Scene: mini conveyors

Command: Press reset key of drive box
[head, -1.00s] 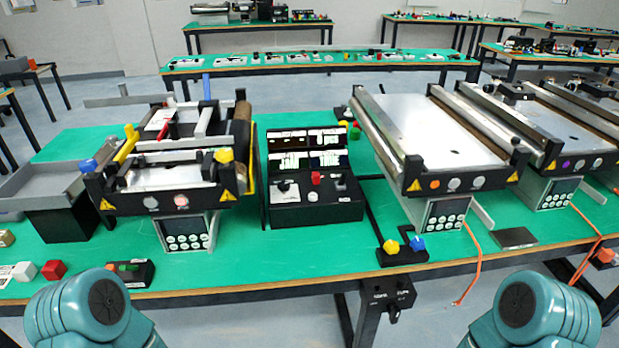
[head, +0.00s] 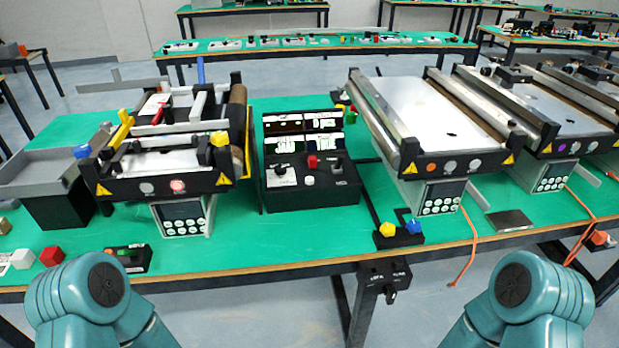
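A grey box with a dark display and round pale keys (head: 183,217) hangs under the front of the left mini conveyor (head: 150,187); it looks like a drive box. Similar boxes hang under the middle conveyor (head: 440,197) and the right conveyor (head: 553,173). Their key labels are too small to read, so I cannot tell which key is reset. A red light glows on the left conveyor's front. Only teal parts of my two arms show at the bottom left and bottom right. Neither gripper is in view, and nothing of mine touches a box.
A black control console (head: 310,185) with a red button stands between the left and middle conveyors. A grey tray (head: 50,170) is at the left. A small black button box (head: 128,258) and a yellow-and-blue knob box (head: 398,234) sit near the green table's front edge. Orange cables hang at right.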

